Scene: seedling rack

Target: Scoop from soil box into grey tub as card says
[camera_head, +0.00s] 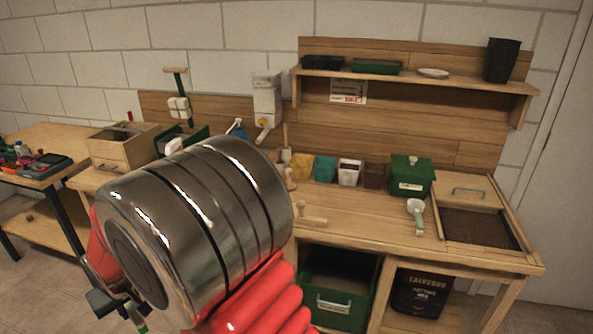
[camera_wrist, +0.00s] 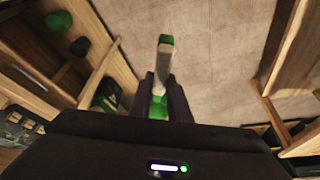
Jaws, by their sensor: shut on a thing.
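My gripper (camera_wrist: 160,98) is shut on a narrow pale item with green parts (camera_wrist: 165,62), seen end-on in the wrist view; I cannot tell what it is. In the head view the soil box (camera_head: 478,228) is set in the right end of the bench, with dark soil showing below a handled wooden panel. A white scoop with a pale green handle (camera_head: 416,212) lies on the bench left of it. A card with red lettering (camera_head: 348,92) is on the back board; its text is too small to read surely. I cannot make out a grey tub.
A green lidded box (camera_head: 410,176) and several small packets or pots stand along the back of the bench. A wooden tool (camera_head: 312,219) lies in front. A green crate (camera_head: 338,308) and a black potting mix bag (camera_head: 420,291) are below. My arm hides the bench's left part.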

